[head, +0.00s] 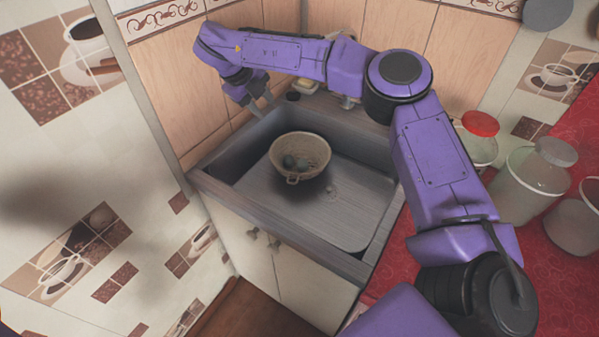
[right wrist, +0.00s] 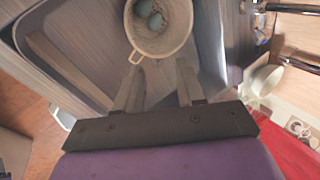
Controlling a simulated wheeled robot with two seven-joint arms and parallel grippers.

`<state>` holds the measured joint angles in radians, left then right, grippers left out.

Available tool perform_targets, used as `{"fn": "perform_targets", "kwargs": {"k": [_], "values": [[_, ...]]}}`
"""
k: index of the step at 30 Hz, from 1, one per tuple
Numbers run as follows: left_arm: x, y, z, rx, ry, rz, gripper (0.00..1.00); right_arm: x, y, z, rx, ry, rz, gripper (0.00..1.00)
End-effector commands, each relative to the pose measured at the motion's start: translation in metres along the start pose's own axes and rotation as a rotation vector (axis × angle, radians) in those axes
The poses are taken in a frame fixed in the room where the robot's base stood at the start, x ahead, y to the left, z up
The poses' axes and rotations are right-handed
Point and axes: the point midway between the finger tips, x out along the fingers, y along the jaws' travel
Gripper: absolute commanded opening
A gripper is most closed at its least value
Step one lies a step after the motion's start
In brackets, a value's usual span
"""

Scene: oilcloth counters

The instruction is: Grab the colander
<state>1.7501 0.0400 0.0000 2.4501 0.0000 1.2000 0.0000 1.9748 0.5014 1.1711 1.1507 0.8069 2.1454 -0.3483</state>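The colander (head: 300,156) is a beige bowl with small loop handles. It sits in the left part of the metal sink (head: 340,225), with a few grey-green round items (head: 295,162) inside. In the right wrist view the colander (right wrist: 160,45) is at the top centre, beyond the fingertips. My right gripper (head: 262,104) is over the back left of the sink, behind the colander and apart from it in the head view. Its two fingers (right wrist: 158,80) are spread with nothing between them. My left gripper is not in view.
Lidded glass jars (head: 535,180) stand on the red oilcloth counter (head: 560,250) at the right. A tap (head: 345,101) is at the sink's back edge, partly hidden by my right arm. Tiled walls close in the left and back. The sink's right basin floor is clear.

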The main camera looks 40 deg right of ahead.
Motion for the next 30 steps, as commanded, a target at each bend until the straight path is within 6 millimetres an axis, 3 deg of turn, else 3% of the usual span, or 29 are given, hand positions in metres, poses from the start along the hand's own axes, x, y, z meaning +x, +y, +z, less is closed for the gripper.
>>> {"fn": "perform_targets", "kwargs": {"k": [1, 6, 9, 12, 20, 30], "values": [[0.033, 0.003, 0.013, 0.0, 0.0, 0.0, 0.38, 0.032, 0.015, 0.0, 0.0, 0.001, 0.0, 0.38], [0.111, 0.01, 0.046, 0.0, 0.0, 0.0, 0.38, 0.108, 0.052, -0.001, 0.002, 0.002, 0.0, 0.38], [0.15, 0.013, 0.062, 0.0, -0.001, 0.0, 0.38, 0.147, 0.071, -0.001, 0.003, 0.001, 0.0, 0.38], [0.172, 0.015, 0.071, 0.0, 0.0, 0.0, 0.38, 0.168, 0.081, -0.001, 0.003, 0.0, 0.0, 0.38], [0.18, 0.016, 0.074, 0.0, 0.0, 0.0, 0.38, 0.188, 0.085, -0.001, 0.002, 0.002, 0.001, 0.38], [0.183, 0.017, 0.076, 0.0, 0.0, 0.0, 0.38, 0.249, 0.086, 0.001, 0.002, 0.005, 0.002, 0.38]]}}
